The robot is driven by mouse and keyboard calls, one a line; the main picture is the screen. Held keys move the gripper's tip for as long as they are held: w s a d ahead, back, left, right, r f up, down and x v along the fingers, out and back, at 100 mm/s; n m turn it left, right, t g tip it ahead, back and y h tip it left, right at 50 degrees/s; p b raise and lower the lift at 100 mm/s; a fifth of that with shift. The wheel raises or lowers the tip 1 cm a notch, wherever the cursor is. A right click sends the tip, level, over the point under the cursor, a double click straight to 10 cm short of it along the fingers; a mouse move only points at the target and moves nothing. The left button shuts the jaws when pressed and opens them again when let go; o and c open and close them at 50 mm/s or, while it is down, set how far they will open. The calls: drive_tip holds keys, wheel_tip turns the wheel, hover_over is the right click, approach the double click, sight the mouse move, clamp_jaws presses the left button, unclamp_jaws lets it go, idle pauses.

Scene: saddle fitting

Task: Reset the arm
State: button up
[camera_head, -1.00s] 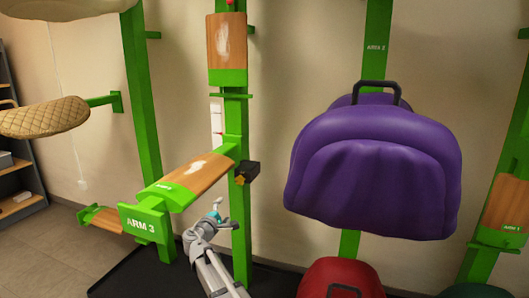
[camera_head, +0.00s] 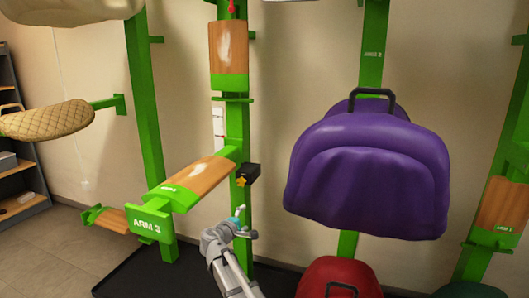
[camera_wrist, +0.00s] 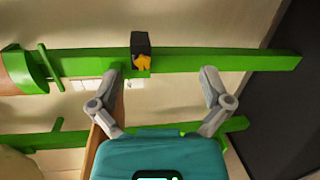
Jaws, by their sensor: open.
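The arm labelled ARM 3 (camera_head: 150,224) is a green bracket with a wooden top. It juts out from a green post (camera_head: 238,130) and carries nothing. A black box (camera_head: 253,172) with a yellow star-shaped knob (camera_head: 242,181) is on the post beside the arm. The box (camera_wrist: 140,43) and knob (camera_wrist: 143,63) also show in the wrist view. My gripper (camera_head: 240,224) is below the box in the head view. In the wrist view my gripper (camera_wrist: 160,74) is open and empty, its fingers on either side of the knob and apart from it.
A purple saddle-like form (camera_head: 370,170) hangs to the right, with a red one (camera_head: 340,278) below it. A tan quilted saddle (camera_head: 45,120) is at the left. Another wooden-topped arm (camera_head: 229,55) is higher on the same post. A dark mat (camera_head: 135,275) covers the floor beneath.

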drive_tip(key=s+d+m+g+p, duration=0.4)
drive_tip(key=s+d+g+p, duration=0.15)
drive_tip(key=d, duration=0.45)
drive_tip(key=s+d+m+g+p, duration=0.45)
drive_tip(key=s+d, duration=0.25)
drive_tip(key=d, duration=0.3)
drive_tip(key=s+d+r+m+g+y+p, duration=0.2)
drive_tip(key=s+y+p, duration=0.1)
drive_tip(key=s, duration=0.5)
drive_tip(key=s+d+r+m+g+y+p, duration=0.2)
drive_tip(key=s+m+y+p, duration=0.1)
drive_tip(key=s+p, duration=0.3)
drive_tip(key=s+y, duration=0.1)
drive_tip(key=s, duration=0.1)
drive_tip(key=shift+s+m+g, duration=0.3)
drive_tip(key=shift+s+m, duration=0.05)
